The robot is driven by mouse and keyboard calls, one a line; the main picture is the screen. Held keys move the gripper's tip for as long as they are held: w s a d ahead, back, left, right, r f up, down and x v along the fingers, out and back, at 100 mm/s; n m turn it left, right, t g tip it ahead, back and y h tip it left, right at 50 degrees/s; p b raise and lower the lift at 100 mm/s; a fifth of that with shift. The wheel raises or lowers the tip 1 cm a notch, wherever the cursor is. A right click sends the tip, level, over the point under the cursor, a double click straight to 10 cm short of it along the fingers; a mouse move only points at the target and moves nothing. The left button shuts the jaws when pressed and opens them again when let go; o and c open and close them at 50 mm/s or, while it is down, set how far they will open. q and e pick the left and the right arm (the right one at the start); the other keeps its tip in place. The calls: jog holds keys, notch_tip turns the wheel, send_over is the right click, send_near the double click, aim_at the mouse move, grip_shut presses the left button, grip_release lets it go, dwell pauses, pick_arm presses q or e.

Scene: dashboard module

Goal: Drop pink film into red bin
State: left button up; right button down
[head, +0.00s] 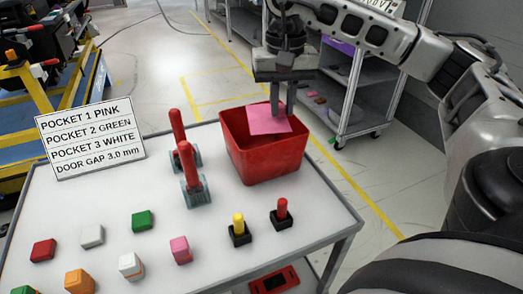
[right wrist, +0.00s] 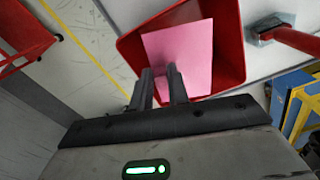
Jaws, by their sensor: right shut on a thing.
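The pink film (head: 266,119) is a thin flat sheet at the mouth of the red bin (head: 264,163). My right gripper (head: 280,110) is over the bin, pointing down, and shut on the film. In the right wrist view the film (right wrist: 190,50) extends past the fingertips (right wrist: 165,80), with the red bin (right wrist: 235,70) around and below it. I cannot tell how far the film's lower edge is from the bin floor. My left gripper is not in view.
The bin stands at the back right of the white table (head: 110,210). Two red-handled clamps (head: 190,175) stand just left of it. Several coloured blocks (head: 142,221), a yellow peg (head: 239,228) and a red peg (head: 282,212) are in front. A sign (head: 90,140) stands at left.

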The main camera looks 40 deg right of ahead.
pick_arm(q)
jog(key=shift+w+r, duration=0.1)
pick_arm(e)
jog(key=shift+f, duration=0.1)
jog(key=c, duration=1.3)
grip_release()
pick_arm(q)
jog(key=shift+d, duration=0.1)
pick_arm(e)
notch_tip(320, 180, up, 6)
jog(key=shift+w+f, duration=0.1)
jog(key=shift+f, duration=0.15)
pick_arm(q)
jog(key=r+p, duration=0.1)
jog(key=p, duration=0.1)
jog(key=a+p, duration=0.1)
jog(key=p, duration=0.1)
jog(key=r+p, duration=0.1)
jog(key=p, duration=0.2)
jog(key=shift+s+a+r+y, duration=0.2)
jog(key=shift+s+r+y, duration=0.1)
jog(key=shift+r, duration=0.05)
pick_arm(e)
notch_tip(320, 180, up, 10)
jog(key=shift+r, duration=0.2)
